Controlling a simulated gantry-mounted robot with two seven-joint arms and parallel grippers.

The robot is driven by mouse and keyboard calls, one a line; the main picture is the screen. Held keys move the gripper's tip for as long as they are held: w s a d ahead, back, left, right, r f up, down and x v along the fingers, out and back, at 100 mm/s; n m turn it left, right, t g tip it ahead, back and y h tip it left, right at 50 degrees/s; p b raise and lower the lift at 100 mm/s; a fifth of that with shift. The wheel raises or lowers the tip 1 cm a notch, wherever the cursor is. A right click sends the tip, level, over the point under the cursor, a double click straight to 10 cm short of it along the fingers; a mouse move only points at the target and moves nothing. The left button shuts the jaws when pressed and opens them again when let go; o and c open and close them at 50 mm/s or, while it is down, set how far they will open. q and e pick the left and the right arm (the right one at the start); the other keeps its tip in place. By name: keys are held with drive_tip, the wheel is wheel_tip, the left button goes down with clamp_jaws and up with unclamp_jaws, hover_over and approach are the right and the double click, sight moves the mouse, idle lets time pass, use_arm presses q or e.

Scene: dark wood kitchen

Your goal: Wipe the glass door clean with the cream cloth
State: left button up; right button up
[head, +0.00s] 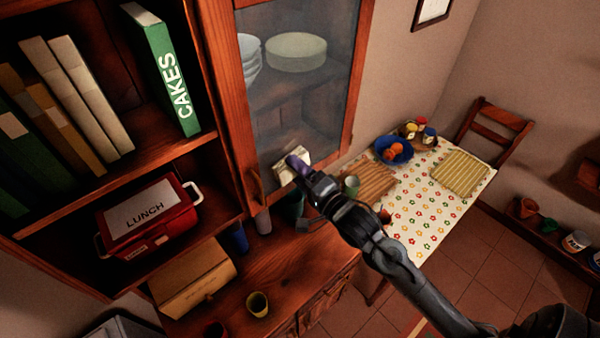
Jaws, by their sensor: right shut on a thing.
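The glass door (312,110) of the wood cabinet is shut, its pane hazy, with a stack of bowls and a cream round dish showing behind it. My right gripper (297,162) is at the lower part of the pane, shut on the cream cloth (283,172). The cloth is at the glass near the bottom of the door; I cannot tell how firmly it touches. The gripper partly hides it. My left gripper is not in view.
Open shelves at left hold books and a red lunch box (150,222). Below, the wood counter (290,285) bears a bread box (193,278) and several cups. At right, a flowered table (425,205) holds a blue bowl (392,150), jars and mats, with a chair (495,130) behind.

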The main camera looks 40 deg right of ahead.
drive_tip(key=shift+w, duration=0.55)
